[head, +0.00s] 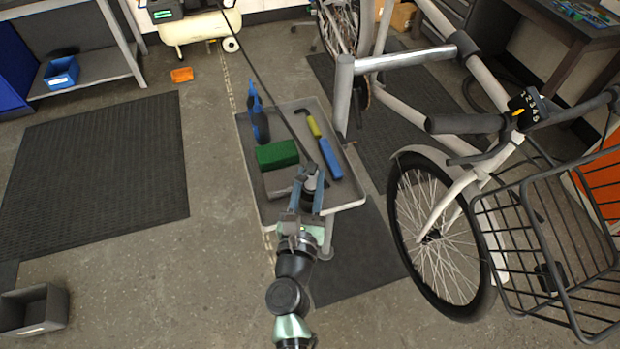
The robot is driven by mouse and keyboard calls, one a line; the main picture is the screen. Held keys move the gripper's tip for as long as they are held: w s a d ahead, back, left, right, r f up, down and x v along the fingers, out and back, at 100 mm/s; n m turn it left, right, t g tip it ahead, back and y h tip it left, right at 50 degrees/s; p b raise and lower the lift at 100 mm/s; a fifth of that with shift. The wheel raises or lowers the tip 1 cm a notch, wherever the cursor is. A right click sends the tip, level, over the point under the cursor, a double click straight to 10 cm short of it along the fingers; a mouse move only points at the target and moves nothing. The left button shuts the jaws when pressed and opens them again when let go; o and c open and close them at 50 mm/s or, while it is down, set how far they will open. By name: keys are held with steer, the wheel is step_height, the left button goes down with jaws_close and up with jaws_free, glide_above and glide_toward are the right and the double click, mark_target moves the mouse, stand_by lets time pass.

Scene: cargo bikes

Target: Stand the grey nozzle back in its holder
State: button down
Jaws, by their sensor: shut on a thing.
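My gripper (309,178) is over the near part of a grey tray on a cart, its two blue-grey fingers reaching away from me. It is shut on a small grey thing (310,168), which looks like the grey nozzle. The fingers hide much of it, and I cannot tell its tilt or whether it touches the tray. A thin dark line, like a hose, runs from the compressor down to it. I cannot make out the holder clearly; a low grey piece (279,184) lies just left of the fingers.
The grey tray (350,196) also bears a green block (277,155), a blue tool (257,115), a yellow-ended tool (314,127) and a blue bar (330,158). A bike wheel (440,235) stands close on the right. The floor on the left is mostly clear.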

steer(key=shift+f+b, duration=0.65)
steer(key=shift+b, duration=0.2)
stand_by(1.6)
steer(key=shift+f+b, duration=0.65)
steer(key=shift+b, duration=0.05)
steer(key=c, duration=0.5)
jaws_free()
steer(key=shift+o, duration=0.5)
steer(key=shift+s, duration=0.1)
steer(key=s+a, duration=0.1)
steer(key=s, duration=0.8)
steer(key=shift+s+a, duration=0.25)
steer(key=shift+s, duration=0.15)
